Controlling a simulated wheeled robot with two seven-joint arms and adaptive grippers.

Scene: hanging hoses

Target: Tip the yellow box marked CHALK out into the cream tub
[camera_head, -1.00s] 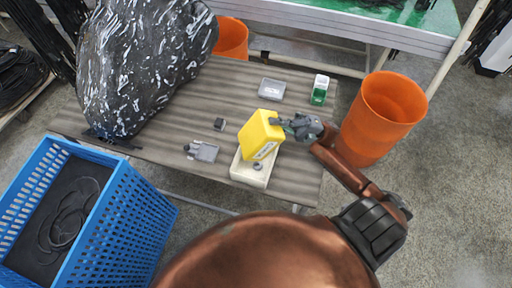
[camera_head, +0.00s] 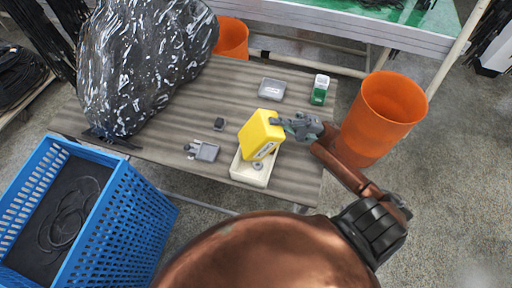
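The yellow box (camera_head: 259,134) with a printed label is held tilted above the cream tub (camera_head: 242,174), its lower end over the tub's near part. My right gripper (camera_head: 280,123) is shut on the box's upper right side. A small grey item (camera_head: 257,166) shows inside the tub below the box. The far part of the tub is hidden behind the box. My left gripper is not in view.
On the striped table stand a grey tray (camera_head: 272,89), a green and white box (camera_head: 319,90), a small dark block (camera_head: 219,124) and a grey item (camera_head: 203,151). Orange bins (camera_head: 383,112), a blue crate (camera_head: 125,225) and a large dark speckled mass (camera_head: 140,60) surround it.

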